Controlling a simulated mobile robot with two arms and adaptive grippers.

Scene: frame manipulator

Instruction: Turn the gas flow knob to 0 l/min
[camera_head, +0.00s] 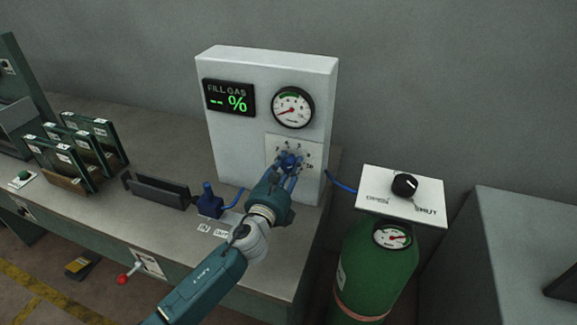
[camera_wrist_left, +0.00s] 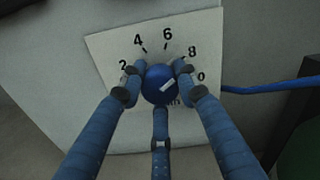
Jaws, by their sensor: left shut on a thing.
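The blue gas flow knob (camera_head: 290,161) is on a white dial plate (camera_head: 309,147) on the front of the grey cabinet. In the left wrist view the knob (camera_wrist_left: 157,82) has a white mark pointing right and slightly up, roughly toward the 8 and the partly hidden number below it. The numbers 2, 4, 6 and 8 show around it; the 0 position cannot be made out. My left gripper (camera_head: 288,170) is shut on the knob, with fingers (camera_wrist_left: 160,76) on both sides and one below. My right gripper is out of view.
The cabinet (camera_head: 230,140) carries a fill gas display (camera_head: 229,98) reading "-- %" and a round gauge (camera_head: 293,107). A blue switch (camera_head: 210,202) stands left of my arm. A green gas cylinder (camera_head: 372,270) with a black OPEN/SHUT knob (camera_head: 404,185) stands at the right.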

